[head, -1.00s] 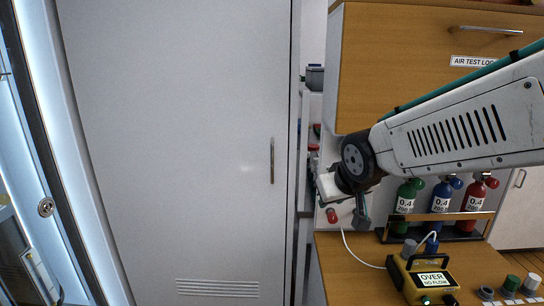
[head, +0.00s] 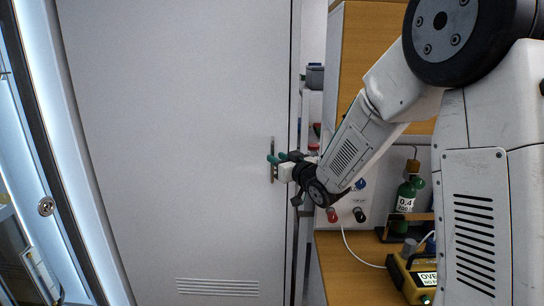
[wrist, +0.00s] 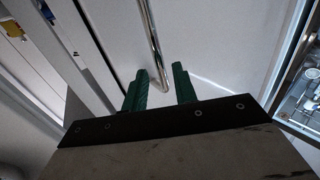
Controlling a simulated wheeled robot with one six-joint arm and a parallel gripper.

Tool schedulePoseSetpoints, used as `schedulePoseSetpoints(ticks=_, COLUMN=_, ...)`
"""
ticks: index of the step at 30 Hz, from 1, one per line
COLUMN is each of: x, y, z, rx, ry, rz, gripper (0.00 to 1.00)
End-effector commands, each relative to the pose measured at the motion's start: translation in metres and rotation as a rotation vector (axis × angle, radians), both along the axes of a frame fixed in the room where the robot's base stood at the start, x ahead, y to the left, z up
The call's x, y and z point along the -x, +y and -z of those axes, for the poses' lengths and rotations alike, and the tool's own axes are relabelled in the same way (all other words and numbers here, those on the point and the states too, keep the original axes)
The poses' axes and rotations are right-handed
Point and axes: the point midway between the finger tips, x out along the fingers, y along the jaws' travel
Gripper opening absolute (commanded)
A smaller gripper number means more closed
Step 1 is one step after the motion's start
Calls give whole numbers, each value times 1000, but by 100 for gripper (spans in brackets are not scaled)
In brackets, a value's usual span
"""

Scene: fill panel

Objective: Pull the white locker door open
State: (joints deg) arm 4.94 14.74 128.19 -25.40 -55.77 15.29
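The white locker door (head: 180,140) fills the left half of the head view and looks shut, with a vent grille low down. Its slim vertical metal handle (head: 273,144) is near the door's right edge. My gripper (head: 276,158) is at the handle, its green fingers pointing at the door and partly covering the handle's lower part. In the wrist view the two green fingers (wrist: 160,86) are spread apart. The handle bar (wrist: 153,45) runs down the door, its lower end showing between the fingers. I cannot tell whether either finger touches it.
A wooden cabinet (head: 355,70) and a counter (head: 340,270) stand right of the door, close to my arm. A yellow meter (head: 410,275) and a green gas bottle (head: 405,200) are there. A lit glass-fronted frame (head: 50,150) is at the left.

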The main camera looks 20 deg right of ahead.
Motion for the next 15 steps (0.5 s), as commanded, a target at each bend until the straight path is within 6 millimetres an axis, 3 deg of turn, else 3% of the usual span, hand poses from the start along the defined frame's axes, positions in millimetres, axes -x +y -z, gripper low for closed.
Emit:
schedulePoseSetpoints(ticks=6, x=-29, y=8, z=0, rx=0, ry=0, rz=1, gripper=28)
schedulePoseSetpoints(ticks=15, x=-37, y=10, z=0, rx=0, ry=1, rz=1, gripper=28)
